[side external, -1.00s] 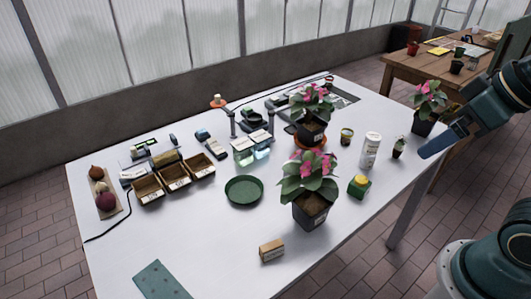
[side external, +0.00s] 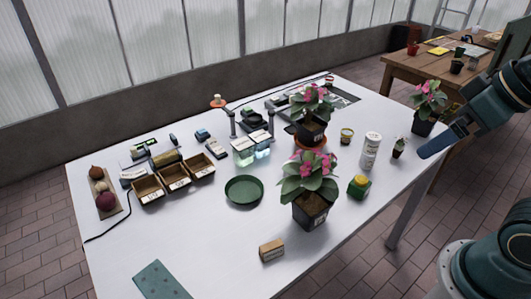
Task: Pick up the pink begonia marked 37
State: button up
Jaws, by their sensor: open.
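Three potted begonias with pink flowers and dark pots stand upright on the white table. One begonia (side external: 308,184) is at the front middle. A second begonia (side external: 311,112) stands behind it on a terracotta saucer (side external: 312,139). A third begonia (side external: 428,104) is near the right edge. Pale labels show on pots, but the numbers are too small to read, so I cannot tell which is 37. My gripper (side external: 436,144) is at the right, open and empty, with blue fingers beside the third begonia's pot. Its far finger is hard to make out.
A white canister (side external: 371,150), a small plant (side external: 398,146), a yellow-topped green box (side external: 359,187) and a small tin (side external: 346,135) stand between the begonias. The front table area is mostly clear.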

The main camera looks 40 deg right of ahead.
jog(key=shift+r, duration=0.1)
jog(key=w+d+r+m+g+h, duration=0.1)
jog(key=w+d+r+m, duration=0.15)
jog(key=w+d, duration=0.35)
jog(key=w+d+r+m+h, duration=0.1)
jog(key=w+d+r+m, duration=0.2)
jog(key=w, duration=0.5)
jog(key=w+d+f+m+g, duration=0.1)
jog(key=w+d+m, duration=0.1)
jog(key=w+d, duration=0.35)
jog(key=w+d+f+m+g, duration=0.1)
jog(key=w+d+m, duration=0.15)
jog(key=d, duration=0.65)
jog(key=m+g, duration=0.2)
jog(key=m, duration=0.5)
send_over(426, 118)
jog(key=a, duration=0.2)
notch_tip(426, 118, down, 18)
jog(key=f, duration=0.1)
jog(key=shift+s+a+r, duration=0.2)
jog(key=shift+s+r, duration=0.05)
jog(key=shift+f, duration=0.1)
